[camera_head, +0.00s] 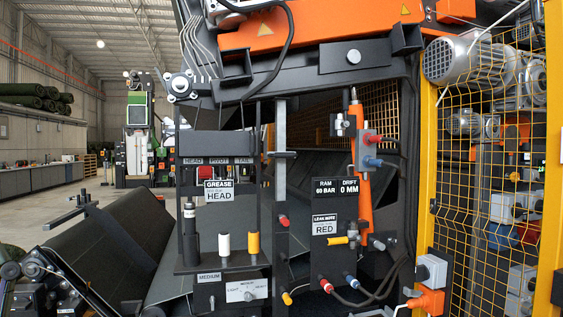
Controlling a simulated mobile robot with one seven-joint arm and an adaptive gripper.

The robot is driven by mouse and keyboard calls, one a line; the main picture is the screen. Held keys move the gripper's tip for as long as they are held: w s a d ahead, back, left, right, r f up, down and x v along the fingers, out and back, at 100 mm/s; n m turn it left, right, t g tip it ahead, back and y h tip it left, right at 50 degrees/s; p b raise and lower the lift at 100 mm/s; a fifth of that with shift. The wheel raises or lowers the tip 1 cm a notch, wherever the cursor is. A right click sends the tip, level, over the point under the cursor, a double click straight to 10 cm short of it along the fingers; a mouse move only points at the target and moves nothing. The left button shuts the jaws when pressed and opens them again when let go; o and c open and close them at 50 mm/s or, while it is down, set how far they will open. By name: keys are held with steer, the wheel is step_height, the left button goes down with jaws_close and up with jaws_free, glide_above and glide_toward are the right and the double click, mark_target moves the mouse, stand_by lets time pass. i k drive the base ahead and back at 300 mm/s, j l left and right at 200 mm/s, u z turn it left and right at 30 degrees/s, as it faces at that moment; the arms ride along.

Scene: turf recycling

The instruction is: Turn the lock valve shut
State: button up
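No label reading "lock" is legible, so I cannot tell for sure which part is the lock valve. A small valve with a yellow handle (338,241) sits on the dark panel below the "LEAK NOTE RED" sign (325,224). Its handle points left, roughly level. A second small yellow-tipped part (287,298) is low on the dark upright to the left. An orange cylinder (364,185) stands behind the panel, with a block (368,150) carrying red and blue knobs beside it. My gripper is not recognisable in this view.
A display (337,189) reads "RAM 60 BAR" and "DRIFT 0 MM". Red and blue hose fittings (326,286) and dark hoses hang below. A grease stand with white (224,243) and yellow cylinders is at left. A yellow mesh guard (490,190) blocks the right. Open floor lies far left.

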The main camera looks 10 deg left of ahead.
mark_target(346, 100)
steer(key=i+l+u, duration=0.35)
steer(key=i+l, duration=0.4)
steer(key=i, duration=0.15)
steer(key=i+l+u, duration=0.3)
steer(key=i+l, duration=0.55)
steer(key=l, duration=0.2)
